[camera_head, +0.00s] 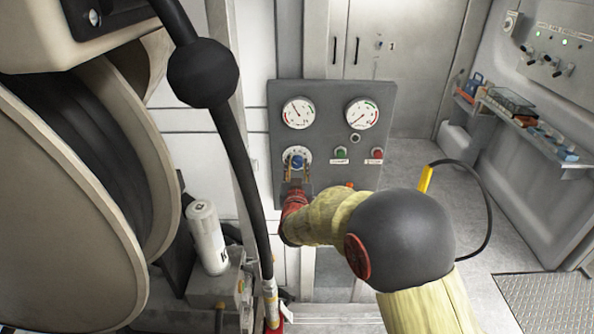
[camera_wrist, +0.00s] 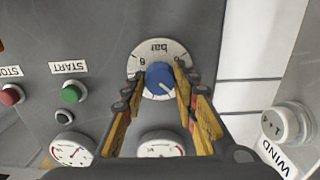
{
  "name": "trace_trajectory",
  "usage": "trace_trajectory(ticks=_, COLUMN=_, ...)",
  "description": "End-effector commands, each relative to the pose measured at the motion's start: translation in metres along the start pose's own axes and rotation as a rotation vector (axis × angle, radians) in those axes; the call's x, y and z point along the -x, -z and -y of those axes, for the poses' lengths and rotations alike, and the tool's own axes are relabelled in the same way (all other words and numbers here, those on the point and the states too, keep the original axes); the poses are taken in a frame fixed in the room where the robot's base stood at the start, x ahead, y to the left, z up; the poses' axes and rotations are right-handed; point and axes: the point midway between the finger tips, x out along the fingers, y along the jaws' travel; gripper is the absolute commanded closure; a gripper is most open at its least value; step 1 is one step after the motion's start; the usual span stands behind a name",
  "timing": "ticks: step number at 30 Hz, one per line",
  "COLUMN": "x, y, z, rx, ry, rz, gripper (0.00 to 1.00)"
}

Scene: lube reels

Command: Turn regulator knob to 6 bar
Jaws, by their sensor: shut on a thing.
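The blue regulator knob (camera_wrist: 160,78) sits on a round white dial (camera_wrist: 150,52) marked "bar", which appears upside down in the wrist view. In the head view the knob (camera_head: 297,160) is at the lower left of the grey panel (camera_head: 327,112). My gripper (camera_wrist: 161,82) is shut on the knob, with one yellow finger on each side. It also shows in the head view (camera_head: 297,172), reaching the panel from below. The knob's pointer and its exact setting cannot be made out.
Two gauges, left (camera_head: 298,113) and right (camera_head: 362,113), sit above the knob. The green START button (camera_wrist: 71,94) and red STOP button (camera_wrist: 11,95) are beside it. A WIND knob (camera_wrist: 291,124) is at the wrist view's right. A hose reel (camera_head: 60,190) and black hose (camera_head: 235,150) stand left of my arm.

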Motion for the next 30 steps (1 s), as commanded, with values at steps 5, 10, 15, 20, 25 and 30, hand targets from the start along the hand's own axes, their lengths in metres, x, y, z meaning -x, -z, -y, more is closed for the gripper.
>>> trace_trajectory(ticks=5, x=0.0003, y=-0.0018, z=0.0002, rx=-0.037, ry=0.001, rz=0.003, gripper=0.96)
trace_trajectory(ticks=10, x=0.0003, y=-0.0015, z=0.0002, rx=-0.048, ry=0.001, rz=0.003, gripper=0.96)
trace_trajectory(ticks=15, x=0.0002, y=-0.0013, z=0.0002, rx=-0.048, ry=0.001, rz=0.003, gripper=0.96)
trace_trajectory(ticks=20, x=0.0002, y=-0.0013, z=0.0002, rx=-0.047, ry=0.001, rz=0.003, gripper=0.69)
trace_trajectory(ticks=25, x=0.0002, y=-0.0008, z=0.0001, rx=-0.047, ry=0.0, rz=0.002, gripper=0.59)
trace_trajectory(ticks=30, x=0.0001, y=-0.0004, z=0.0, rx=-0.048, ry=0.0, rz=0.001, gripper=0.53)
